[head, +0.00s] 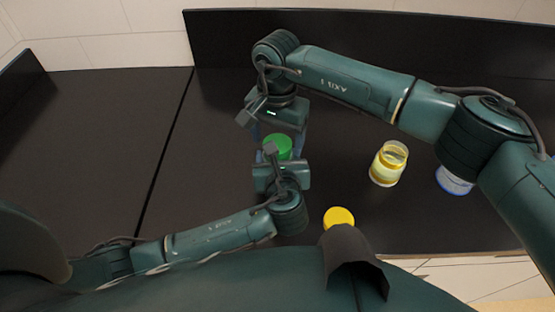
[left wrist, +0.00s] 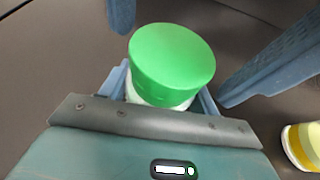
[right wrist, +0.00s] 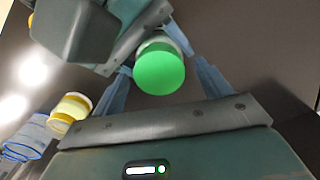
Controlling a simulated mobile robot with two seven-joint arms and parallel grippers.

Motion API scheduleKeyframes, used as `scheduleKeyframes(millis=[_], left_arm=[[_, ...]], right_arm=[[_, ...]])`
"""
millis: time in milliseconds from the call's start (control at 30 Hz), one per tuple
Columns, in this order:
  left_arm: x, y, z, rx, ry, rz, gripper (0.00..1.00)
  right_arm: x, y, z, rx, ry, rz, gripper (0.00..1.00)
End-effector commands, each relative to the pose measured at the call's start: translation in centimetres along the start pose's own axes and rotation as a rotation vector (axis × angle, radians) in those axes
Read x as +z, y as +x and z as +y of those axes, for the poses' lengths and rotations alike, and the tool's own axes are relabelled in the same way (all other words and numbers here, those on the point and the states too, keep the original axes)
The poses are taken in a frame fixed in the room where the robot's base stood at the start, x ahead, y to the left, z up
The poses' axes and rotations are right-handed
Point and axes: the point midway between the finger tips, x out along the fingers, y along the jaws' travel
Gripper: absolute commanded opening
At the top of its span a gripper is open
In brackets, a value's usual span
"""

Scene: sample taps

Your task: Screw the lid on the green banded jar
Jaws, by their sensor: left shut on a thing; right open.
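The green lid (head: 278,146) sits on top of the green banded jar, whose pale body (left wrist: 160,98) shows just below it in the left wrist view. Whether the lid is screwed tight cannot be seen. The jar's band is hidden. My left gripper (left wrist: 163,95) is shut on the jar body below the lid, one blue finger on each side. My right gripper (right wrist: 163,85) is open, its fingers on either side of the lid with gaps between. The lid also shows in the right wrist view (right wrist: 159,69).
An open yellow banded jar (head: 388,164) stands to the right. A blue banded jar (head: 453,181) is partly hidden by my right arm. A yellow lid (head: 339,217) lies near the front edge. The dark counter (head: 95,150) is clear at left.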

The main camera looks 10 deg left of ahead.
Motion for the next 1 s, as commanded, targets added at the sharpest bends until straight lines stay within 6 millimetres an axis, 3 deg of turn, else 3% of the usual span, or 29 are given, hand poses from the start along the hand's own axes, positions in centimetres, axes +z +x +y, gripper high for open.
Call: scheduleKeyframes(millis=[333, 900, 1000], left_arm=[[-0.04, 0.0, -0.02, -0.001, 0.0, 0.001, 0.0], [-0.03, -0.03, -0.05, -0.002, 0.0, 0.001, 0.0], [-0.04, -0.04, -0.07, -0.002, 0.001, 0.001, 0.0]], right_arm=[[0.01, 0.37, -0.02, 0.0, 0.0, 0.0, 0.77], [0.02, 0.31, -0.08, -0.002, 0.0, 0.001, 0.31], [0.01, 0.3, -0.09, -0.003, 0.03, 0.001, 0.3]])
